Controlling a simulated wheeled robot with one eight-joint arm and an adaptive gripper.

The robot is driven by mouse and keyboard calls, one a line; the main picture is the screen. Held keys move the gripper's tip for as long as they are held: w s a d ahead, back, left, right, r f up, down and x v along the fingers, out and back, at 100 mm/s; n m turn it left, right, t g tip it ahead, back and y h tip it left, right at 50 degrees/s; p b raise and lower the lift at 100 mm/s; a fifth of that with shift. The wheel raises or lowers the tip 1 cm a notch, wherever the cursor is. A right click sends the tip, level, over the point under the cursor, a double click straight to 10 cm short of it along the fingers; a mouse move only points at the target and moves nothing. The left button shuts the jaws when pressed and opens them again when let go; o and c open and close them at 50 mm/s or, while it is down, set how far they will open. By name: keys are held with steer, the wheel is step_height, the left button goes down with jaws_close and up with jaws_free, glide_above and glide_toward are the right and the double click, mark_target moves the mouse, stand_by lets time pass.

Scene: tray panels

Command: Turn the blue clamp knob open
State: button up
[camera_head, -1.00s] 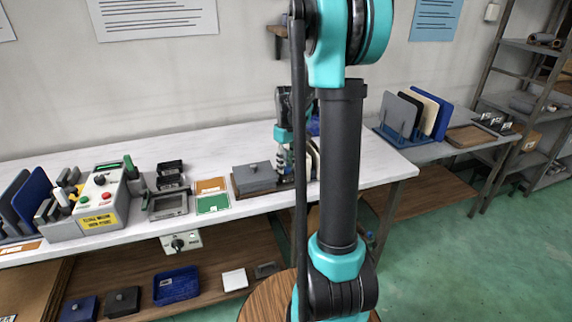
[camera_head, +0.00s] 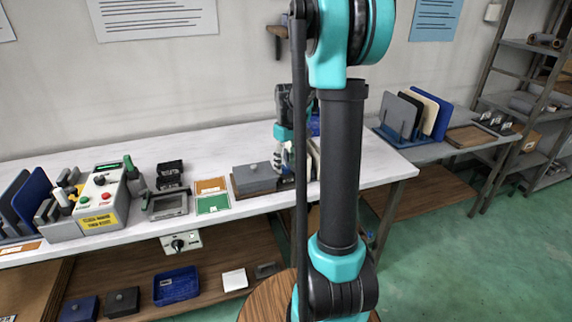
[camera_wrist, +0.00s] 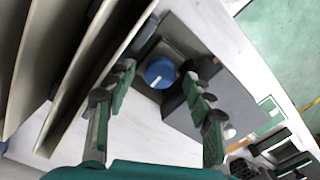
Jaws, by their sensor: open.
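The blue clamp knob (camera_wrist: 160,73) is round with a white line mark on its face, and sits on a dark grey mount in the wrist view. My gripper (camera_wrist: 160,80) is open, with one finger left of the knob and one right of it in that view. The fingers appear apart from the knob; I cannot tell how far above it they are. In the head view my gripper (camera_head: 281,158) is over the right part of the white bench. There the knob is hidden behind my gripper and arm.
Upright panels (camera_wrist: 75,70) stand close to the left finger. A grey block (camera_wrist: 225,100) lies beside the right finger; it also shows in the head view (camera_head: 255,177). A control box (camera_head: 97,205) stands at the bench's left. Bare bench (camera_head: 215,150) lies behind the block.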

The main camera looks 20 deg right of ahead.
mark_target(287, 166)
step_height(287, 166, up, 11)
steer(key=shift+d+r, duration=0.15)
steer(key=shift+d, duration=0.05)
steer(key=shift+w, duration=0.1)
steer(key=s+a+f+m+t, duration=0.2)
steer(key=s+f+m, duration=0.1)
steer(key=s+f, duration=0.5)
steer(key=s+a+f+m+t, duration=0.2)
steer(key=s+f, duration=0.6)
steer(key=s, duration=0.6)
steer(key=shift+s+a+f+m, duration=0.25)
steer(key=shift+s+m, duration=0.15)
steer(key=shift+m, duration=0.2)
